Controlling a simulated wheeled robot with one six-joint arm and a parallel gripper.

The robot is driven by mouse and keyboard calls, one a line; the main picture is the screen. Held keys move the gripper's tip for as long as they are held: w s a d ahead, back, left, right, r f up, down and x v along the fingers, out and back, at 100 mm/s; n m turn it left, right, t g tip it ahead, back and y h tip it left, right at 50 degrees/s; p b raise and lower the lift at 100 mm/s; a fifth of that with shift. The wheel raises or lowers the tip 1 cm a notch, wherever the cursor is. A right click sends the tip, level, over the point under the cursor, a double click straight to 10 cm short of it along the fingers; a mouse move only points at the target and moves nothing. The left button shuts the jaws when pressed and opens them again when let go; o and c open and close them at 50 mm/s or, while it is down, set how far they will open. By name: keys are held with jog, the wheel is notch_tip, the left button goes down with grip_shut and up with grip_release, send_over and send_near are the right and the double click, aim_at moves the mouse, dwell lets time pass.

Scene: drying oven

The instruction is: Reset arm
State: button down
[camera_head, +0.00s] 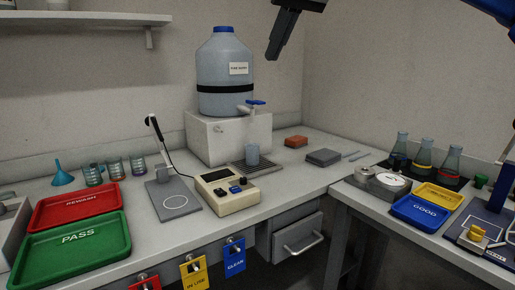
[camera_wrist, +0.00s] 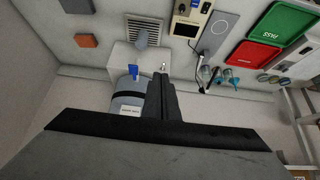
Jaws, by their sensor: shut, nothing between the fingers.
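My gripper (camera_head: 277,50) hangs in the air at the top middle of the head view, in front of the wall and right of the large water bottle. Its dark fingers are shut with nothing between them. The shut fingers (camera_wrist: 163,80) also show in the wrist view, over the bottle's stand. Part of my blue and black arm shows at the top right of the head view. The middle of my arm is outside the head view.
A water bottle (camera_head: 225,75) stands on a white block (camera_head: 229,139) at the back. Red (camera_head: 80,206) and green (camera_head: 72,247) trays lie left. Flasks (camera_head: 425,151) stand right. A shelf (camera_head: 80,19) is at upper left. Air around my gripper is clear.

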jog(key=s+d+f+m+h, duration=0.1)
jog(key=s+d+f, duration=0.2)
jog(key=d+f, duration=0.3)
jog(key=s+d+f+m+h, duration=0.1)
jog(key=s+d+f, duration=0.3)
jog(key=f, duration=0.4)
jog(key=s+d+f+m, duration=0.2)
jog(key=s+d+f, duration=0.1)
jog(key=d+f, duration=0.4)
jog(key=s+d+f+m, duration=0.1)
jog(key=s+d+f, duration=0.1)
jog(key=s+f, duration=0.3)
jog(key=s+d+f+m+h, duration=0.1)
jog(key=s+d+f, duration=0.2)
jog(key=f, duration=1)
jog(key=s+d+f+g+h, duration=0.1)
jog(key=s+d+f, duration=0.2)
jog(key=s+f, duration=0.4)
notch_tip(320, 180, down, 3)
jog(key=shift+s+f+m, duration=0.1)
jog(key=shift+s+m, duration=0.05)
jog(key=shift+m, duration=0.25)
